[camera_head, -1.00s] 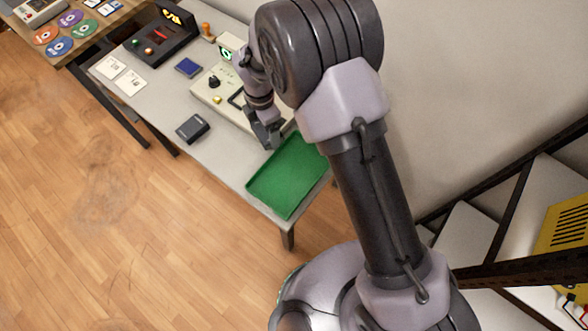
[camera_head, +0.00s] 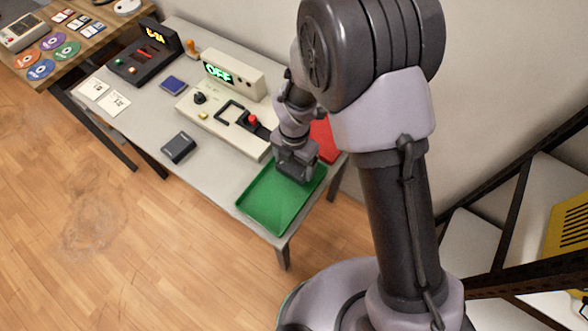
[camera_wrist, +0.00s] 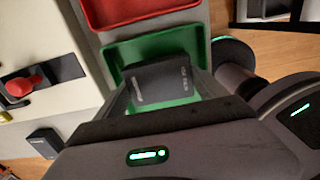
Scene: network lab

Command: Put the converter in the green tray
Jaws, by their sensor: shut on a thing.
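My gripper (camera_head: 297,176) is over the upper part of the green tray (camera_head: 262,212) at the table's near corner. In the wrist view my gripper (camera_wrist: 163,92) is shut on a dark, box-shaped converter (camera_wrist: 158,80) with small pale print on it. The green tray (camera_wrist: 194,42) lies behind and below it in that view. The tray's visible floor is empty. My gripper hides the held converter in the head view. I cannot tell whether its underside touches the tray.
A red tray (camera_head: 325,140) adjoins the green tray's far side. A similar dark box (camera_head: 179,148) lies on the table to the left. A cream console (camera_head: 222,112) with a red-knobbed lever (camera_head: 253,120) stands beside the trays.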

